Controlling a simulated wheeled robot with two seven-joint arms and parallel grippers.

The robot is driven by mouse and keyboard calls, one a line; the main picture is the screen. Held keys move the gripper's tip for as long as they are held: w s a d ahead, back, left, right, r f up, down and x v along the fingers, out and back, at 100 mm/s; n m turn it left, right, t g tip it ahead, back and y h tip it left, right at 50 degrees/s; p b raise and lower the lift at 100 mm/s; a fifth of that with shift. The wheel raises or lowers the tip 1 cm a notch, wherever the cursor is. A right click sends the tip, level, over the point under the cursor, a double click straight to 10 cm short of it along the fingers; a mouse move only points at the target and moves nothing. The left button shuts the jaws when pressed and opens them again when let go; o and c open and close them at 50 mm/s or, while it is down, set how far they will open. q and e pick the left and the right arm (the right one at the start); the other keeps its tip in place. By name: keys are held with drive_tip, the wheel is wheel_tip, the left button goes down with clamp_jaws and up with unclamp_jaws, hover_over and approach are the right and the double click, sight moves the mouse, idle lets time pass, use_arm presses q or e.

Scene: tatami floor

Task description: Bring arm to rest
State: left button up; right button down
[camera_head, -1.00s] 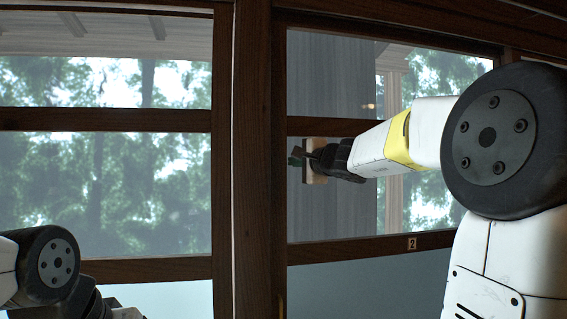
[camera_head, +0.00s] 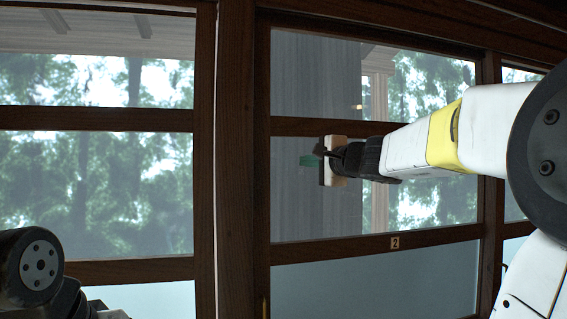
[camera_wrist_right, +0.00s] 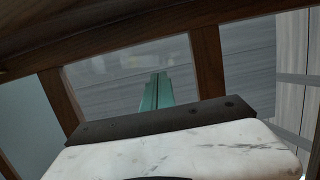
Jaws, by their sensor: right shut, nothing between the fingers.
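My right arm comes in from the right in the head view, with a white and yellow forearm. Its gripper (camera_head: 311,160) points left in front of the window and holds nothing. In the right wrist view, its green fingers (camera_wrist_right: 157,92) are together beyond the dark and white gripper body. My left arm shows only as a dark round joint and links at the lower left of the head view. Its gripper is not visible.
A dark wooden frame (camera_head: 236,200) with glass panes fills the head view, with trees behind. A small tag marked 2 (camera_head: 395,243) is on the lower rail. The wrist view also shows wooden bars (camera_wrist_right: 207,62). The gap between gripper and glass cannot be judged.

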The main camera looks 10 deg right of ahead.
drive_tip(key=s+a+f+n+g+y, duration=0.2)
drive_tip(key=s+a+f+n+g, duration=0.7)
drive_tip(key=s+f, duration=0.7)
drive_tip(key=s+f+n+g+h, duration=0.1)
drive_tip(key=s+f+n+h, duration=0.1)
drive_tip(key=s+f, duration=0.3)
drive_tip(key=s+d+f+n+g+h, duration=0.1)
drive_tip(key=s+f+n, duration=0.3)
drive_tip(key=f, duration=0.5)
drive_tip(key=shift+s+d+f+h, duration=0.15)
drive_tip(key=shift+s+f+h, duration=0.2)
drive_tip(key=shift+h, duration=0.55)
drive_tip(key=shift+r, duration=0.1)
